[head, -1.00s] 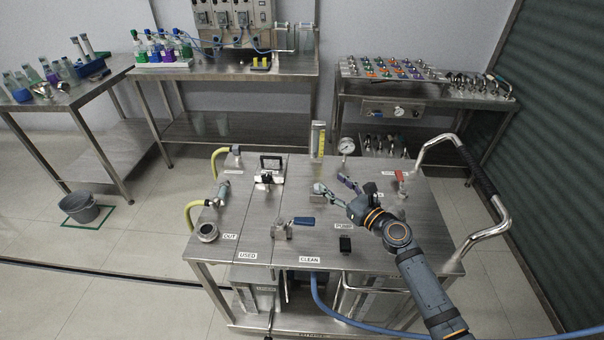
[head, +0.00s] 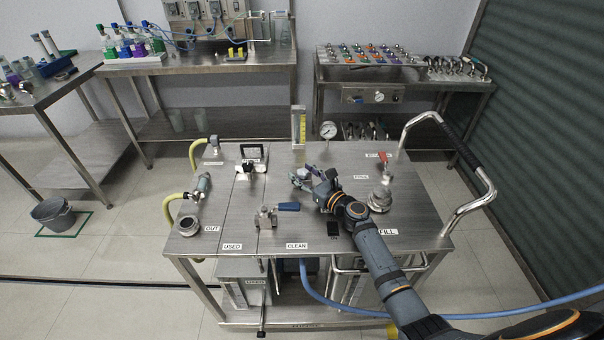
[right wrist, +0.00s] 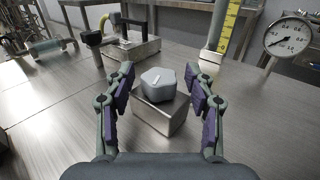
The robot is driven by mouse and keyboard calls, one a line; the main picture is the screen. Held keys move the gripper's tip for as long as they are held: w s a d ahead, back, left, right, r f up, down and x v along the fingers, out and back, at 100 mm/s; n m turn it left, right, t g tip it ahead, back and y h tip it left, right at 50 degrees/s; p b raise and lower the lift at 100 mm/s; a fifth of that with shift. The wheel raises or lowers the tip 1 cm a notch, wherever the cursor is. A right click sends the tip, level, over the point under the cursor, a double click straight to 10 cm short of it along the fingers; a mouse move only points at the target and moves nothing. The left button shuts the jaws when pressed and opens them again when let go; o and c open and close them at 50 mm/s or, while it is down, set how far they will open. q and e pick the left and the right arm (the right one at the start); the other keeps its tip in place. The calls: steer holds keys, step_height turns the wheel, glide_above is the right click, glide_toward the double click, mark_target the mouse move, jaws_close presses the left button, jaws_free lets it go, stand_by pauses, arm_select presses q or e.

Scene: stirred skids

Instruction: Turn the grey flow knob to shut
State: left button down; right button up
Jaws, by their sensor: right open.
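The grey flow knob (right wrist: 159,84) sits on top of a square metal block (right wrist: 162,115) on the skid's steel top. It is lobed and has a white mark on its upper face. My right gripper (right wrist: 165,95) is open, its two fingers standing to either side of the knob and apart from it in the right wrist view. In the head view my right gripper (head: 302,178) is low over the middle of the skid top, and it hides most of the knob. My left gripper is not in either view.
A yellow-scaled flow tube (head: 298,124) and a pressure gauge (head: 328,130) stand behind the knob. A blue-handled valve (head: 288,206) is at front left, a red-handled valve (head: 383,157) at right.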

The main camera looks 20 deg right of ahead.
steer(key=shift+w+a+r, duration=0.1)
steer(key=shift+w, duration=0.05)
jaws_close()
steer(key=shift+a+r+m+h+p, duration=0.1)
steer(key=shift+m+h+p, duration=0.3)
steer(key=shift+h, duration=0.2)
steer(key=shift+m+t+h, duration=0.5)
steer(key=shift+m+h, duration=0.1)
steer(key=shift+h, duration=0.3)
steer(key=m+h, duration=0.2)
steer(key=h, duration=0.1)
steer(key=shift+f, duration=0.2)
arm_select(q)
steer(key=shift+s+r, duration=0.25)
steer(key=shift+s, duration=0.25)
arm_select(e)
steer(key=shift+m+h, duration=0.4)
steer(key=shift+h, duration=0.3)
jaws_free()
steer(key=shift+r, duration=0.1)
